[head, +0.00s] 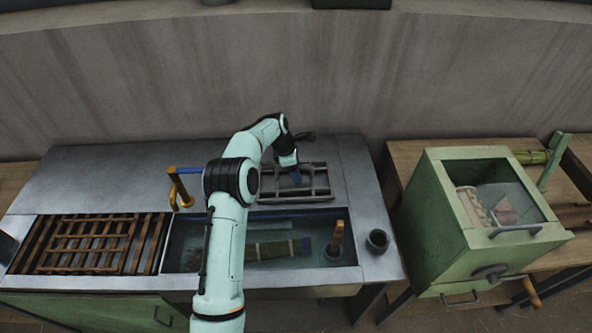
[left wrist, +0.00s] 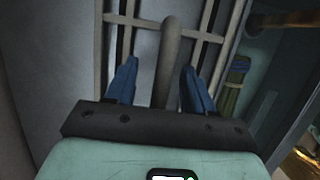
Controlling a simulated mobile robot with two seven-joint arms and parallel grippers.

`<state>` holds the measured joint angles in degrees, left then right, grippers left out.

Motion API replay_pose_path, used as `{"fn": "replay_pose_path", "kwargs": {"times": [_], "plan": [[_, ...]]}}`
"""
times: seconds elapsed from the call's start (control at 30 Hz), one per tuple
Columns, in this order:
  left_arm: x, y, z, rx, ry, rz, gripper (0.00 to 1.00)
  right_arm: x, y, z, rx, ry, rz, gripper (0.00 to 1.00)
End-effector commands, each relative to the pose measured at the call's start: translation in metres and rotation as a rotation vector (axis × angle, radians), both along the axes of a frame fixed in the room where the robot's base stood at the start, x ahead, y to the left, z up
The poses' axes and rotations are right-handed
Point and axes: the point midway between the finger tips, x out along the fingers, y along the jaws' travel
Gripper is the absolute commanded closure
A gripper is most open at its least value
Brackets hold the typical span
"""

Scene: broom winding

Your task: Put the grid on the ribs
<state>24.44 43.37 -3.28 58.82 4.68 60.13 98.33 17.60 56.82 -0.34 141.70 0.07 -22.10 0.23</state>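A grey barred grid (head: 318,182) lies on the metal counter behind the water tank, at mid-picture in the head view. Its pale bars (left wrist: 205,36) and a thick grey handle bar (left wrist: 168,60) also show in the left wrist view. My left gripper (head: 295,176) is over the grid, pointing down. In the left wrist view its two blue fingers (left wrist: 158,66) are apart, one on each side of the handle bar, with gaps. Brown wooden slats (head: 152,245), perhaps the ribs, fill a recess at the left, with a brown lattice on them. My right gripper is out of view.
The water tank (head: 345,262) holds a green bundle (head: 272,250) and a wooden-handled tool (head: 336,238). A yellow post with a blue bar (head: 178,186) stands between slats and arm. A dark cup (head: 377,241) sits right of the tank. A green box (head: 440,235) stands farther right.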

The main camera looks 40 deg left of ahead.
Motion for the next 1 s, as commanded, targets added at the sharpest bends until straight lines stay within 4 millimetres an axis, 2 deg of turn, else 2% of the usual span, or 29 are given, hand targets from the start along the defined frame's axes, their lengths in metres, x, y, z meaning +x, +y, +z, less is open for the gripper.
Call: {"fn": "replay_pose_path", "kwargs": {"times": [0.23,0.37,0.47,0.8,1.0], "plan": [[-0.002,0.0,-0.003,-0.002,0.007,-0.001,0.47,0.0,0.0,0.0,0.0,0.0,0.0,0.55],[-0.002,0.001,0.003,0.0,0.005,0.0,0.47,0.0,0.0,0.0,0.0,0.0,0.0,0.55],[-0.004,0.005,0.017,0.001,0.002,0.001,0.47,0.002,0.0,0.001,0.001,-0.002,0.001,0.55],[-0.017,0.021,0.091,0.001,-0.003,0.001,0.47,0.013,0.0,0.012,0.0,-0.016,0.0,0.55],[-0.023,0.028,0.119,0.0,-0.002,-0.001,0.47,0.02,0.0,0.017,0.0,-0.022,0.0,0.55]]}}
